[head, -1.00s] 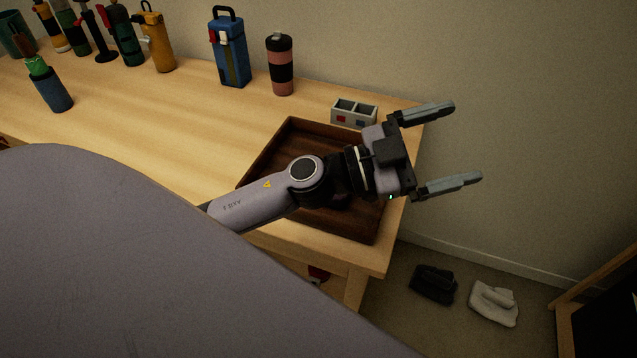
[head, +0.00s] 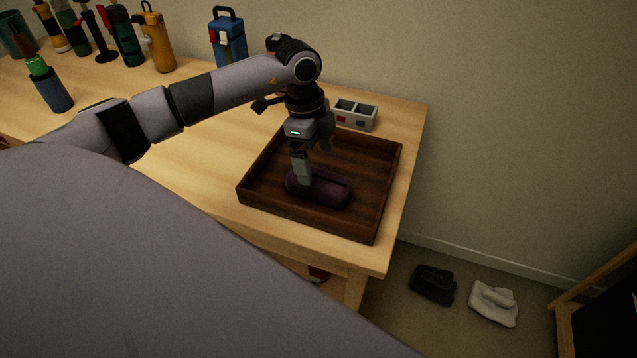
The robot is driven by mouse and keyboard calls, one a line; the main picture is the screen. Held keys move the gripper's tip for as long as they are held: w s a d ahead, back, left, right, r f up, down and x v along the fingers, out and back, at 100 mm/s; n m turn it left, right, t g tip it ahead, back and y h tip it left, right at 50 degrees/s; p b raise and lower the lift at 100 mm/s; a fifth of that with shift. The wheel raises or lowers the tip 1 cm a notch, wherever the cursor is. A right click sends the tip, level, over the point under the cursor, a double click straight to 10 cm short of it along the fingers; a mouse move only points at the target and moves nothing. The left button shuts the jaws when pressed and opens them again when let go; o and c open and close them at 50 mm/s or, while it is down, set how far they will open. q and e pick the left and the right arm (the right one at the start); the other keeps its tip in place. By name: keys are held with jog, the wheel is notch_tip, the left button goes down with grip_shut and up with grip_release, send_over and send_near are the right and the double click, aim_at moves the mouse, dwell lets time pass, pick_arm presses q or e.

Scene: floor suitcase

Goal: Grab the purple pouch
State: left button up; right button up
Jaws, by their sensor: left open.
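The purple pouch (head: 328,190) lies in the dark wooden tray (head: 385,190) on the table. It is long and rounded, with a dark line along its top. My left gripper (head: 306,178) points down over the tray, its near finger in front of the pouch's left part. The far finger is partly hidden behind the near one and the gripper body. The jaws are open; whether the fingers touch the pouch cannot be told. My right gripper is not in view.
A grey two-cell box (head: 355,115) stands behind the tray. A blue bottle (head: 229,45), a yellow bottle (head: 157,42) and a green-topped blue bottle (head: 50,87) stand on the table (head: 190,165). Dark and white items lie on the floor at right.

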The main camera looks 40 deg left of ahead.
aim_at(318, 177)
pick_arm(q)
jog(key=f, duration=0.4)
jog(key=d+f, duration=0.1)
jog(key=f, duration=0.1)
jog(key=shift+f+p, duration=0.15)
jog(key=shift+p, duration=0.15)
jog(key=c, duration=1.1)
